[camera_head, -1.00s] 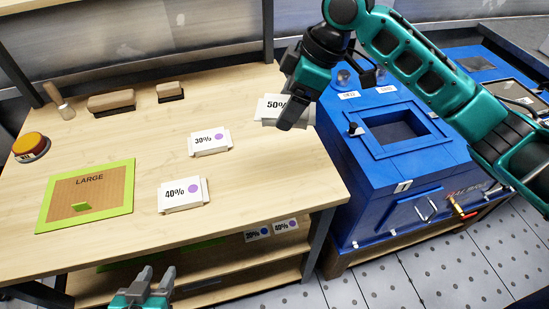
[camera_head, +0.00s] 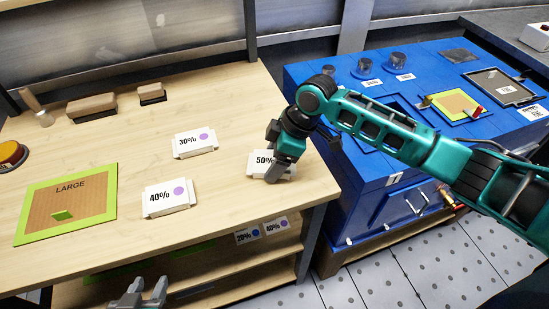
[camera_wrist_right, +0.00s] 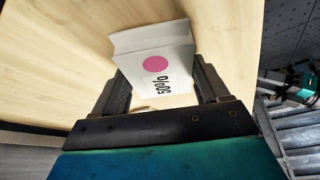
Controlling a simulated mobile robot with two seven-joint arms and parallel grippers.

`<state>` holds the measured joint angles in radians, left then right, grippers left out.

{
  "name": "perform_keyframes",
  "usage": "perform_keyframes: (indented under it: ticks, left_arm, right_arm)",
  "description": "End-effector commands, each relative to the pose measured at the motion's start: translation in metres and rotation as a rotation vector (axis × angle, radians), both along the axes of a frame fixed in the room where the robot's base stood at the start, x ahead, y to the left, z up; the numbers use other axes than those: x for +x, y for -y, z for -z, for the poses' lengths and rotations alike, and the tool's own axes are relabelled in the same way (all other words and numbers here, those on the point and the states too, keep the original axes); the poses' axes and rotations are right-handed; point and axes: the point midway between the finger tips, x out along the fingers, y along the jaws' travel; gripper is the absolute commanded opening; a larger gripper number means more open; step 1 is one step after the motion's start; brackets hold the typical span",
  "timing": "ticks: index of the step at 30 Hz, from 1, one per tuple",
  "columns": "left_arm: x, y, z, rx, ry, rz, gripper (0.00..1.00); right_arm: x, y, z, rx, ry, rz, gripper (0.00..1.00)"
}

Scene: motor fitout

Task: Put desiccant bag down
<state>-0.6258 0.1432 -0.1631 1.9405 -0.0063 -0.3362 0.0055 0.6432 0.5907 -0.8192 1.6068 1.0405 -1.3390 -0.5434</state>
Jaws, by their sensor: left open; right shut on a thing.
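The white desiccant bag marked 50% (camera_head: 262,160) is at the right end of the wooden table in the head view. My right gripper (camera_head: 278,166) is shut on it. In the right wrist view the bag (camera_wrist_right: 154,60), with a pink dot, sits between the two fingers, close to the table top; I cannot tell if it touches. The 30% bag (camera_head: 195,144) and the 40% bag (camera_head: 169,197) lie on the table to its left. My left gripper (camera_head: 138,292) is open and empty, in front of the table's front edge.
A blue cabinet (camera_head: 352,160) stands to the right. More bags (camera_head: 262,231) lie on the lower shelf.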

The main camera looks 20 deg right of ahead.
Motion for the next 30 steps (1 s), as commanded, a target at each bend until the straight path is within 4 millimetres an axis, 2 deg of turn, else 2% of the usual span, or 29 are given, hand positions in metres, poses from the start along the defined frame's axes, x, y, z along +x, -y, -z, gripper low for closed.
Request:
perform_keyframes:
  ticks: [11,12,19,26,30]
  left_arm:
    - [0.0016,0.0,-0.0012,0.0,0.004,-0.001,0.43]
    - [0.0017,-0.0001,-0.0012,0.0,0.004,-0.001,0.43]
    - [0.0017,-0.0001,-0.0011,0.0,0.003,-0.001,0.43]
    - [0.0015,-0.0002,-0.0011,0.0,0.003,-0.001,0.43]
    - [0.0015,-0.0001,-0.0026,0.0,0.003,-0.001,0.43]
  right_arm:
    - [0.0002,-0.0005,0.0029,0.001,0.0,0.0,0.39]
    - [0.0001,-0.0004,0.0031,0.0,0.0,0.0,0.77]
    - [-0.0001,-0.0004,0.0031,0.0,-0.001,0.0,0.99]
    - [0.0,-0.0003,0.0026,0.0,0.0,0.0,1.0]
    - [-0.0003,0.0022,-0.0067,0.001,0.001,0.0,1.0]
